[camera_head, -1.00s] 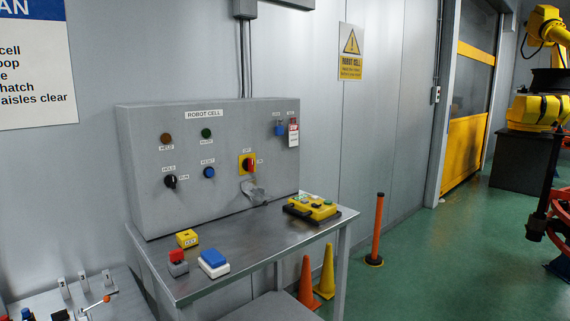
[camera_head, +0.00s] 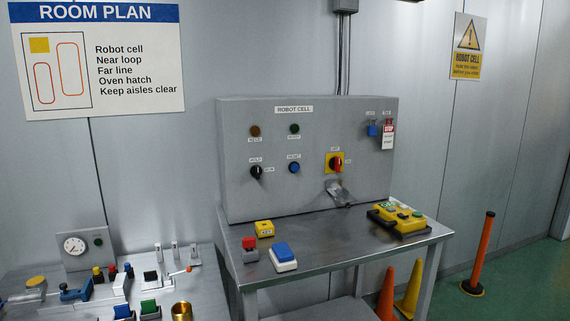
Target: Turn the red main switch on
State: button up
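The red main switch (camera_head: 337,163) is a red rotary handle on a yellow square plate, on the right part of the grey ROBOT CELL panel (camera_head: 240,150). Its handle looks roughly upright. My gripper is not in view.
A steel table (camera_head: 330,240) stands under the panel, bearing a yellow pendant (camera_head: 397,217), a yellow box (camera_head: 264,228), and red and blue buttons. A cluttered bench (camera_head: 85,310) is at left.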

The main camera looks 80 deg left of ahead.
aim_at(335, 163)
jog(key=u, duration=1.75)
